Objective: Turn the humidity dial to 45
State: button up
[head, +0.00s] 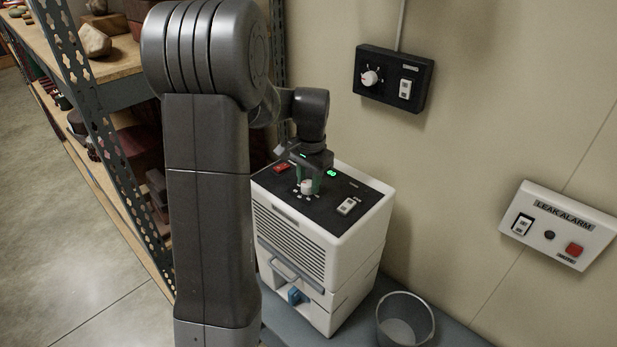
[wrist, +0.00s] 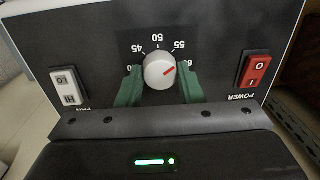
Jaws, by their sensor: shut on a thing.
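The humidity dial (wrist: 157,67) is a round white knob with a red pointer mark, on the black top panel of a white cabinet unit (head: 300,235). In the wrist view its scale reads 45, 50, 55 and 60, with a partly covered figure at the left. The red mark points right and slightly up, close to the 60. My gripper (wrist: 160,88) is shut on the dial, with one green finger on each side. In the head view the dial (head: 307,187) shows under my gripper (head: 308,180).
A red power switch (wrist: 256,70) and a white HI/LO switch (wrist: 69,87) flank the dial. A black wall box (head: 388,95) with another knob hangs behind. A leak alarm panel (head: 557,230) is at right. A bucket (head: 405,322) stands beside the unit; shelving (head: 112,92) is at left.

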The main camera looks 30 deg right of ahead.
aim_at(310, 181)
jog(key=n+p, duration=0.1)
jog(key=n, duration=0.3)
jog(key=shift+r+n, duration=0.1)
jog(key=shift+n, duration=0.2)
jog(key=n, duration=0.5)
jog(key=shift+w+p, duration=0.1)
jog(key=shift+p, duration=0.2)
jog(key=n, duration=0.6)
jog(key=shift+g, duration=0.3)
jog(key=n, duration=0.4)
jog(key=shift+w+p, duration=0.1)
jog(key=shift+p, duration=0.25)
jog(key=shift+n, duration=0.3)
jog(key=o, duration=1)
jog(key=r, duration=1.3)
jog(key=shift+w+d+r+b, duration=0.1)
jog(key=shift+d+r+b, duration=0.25)
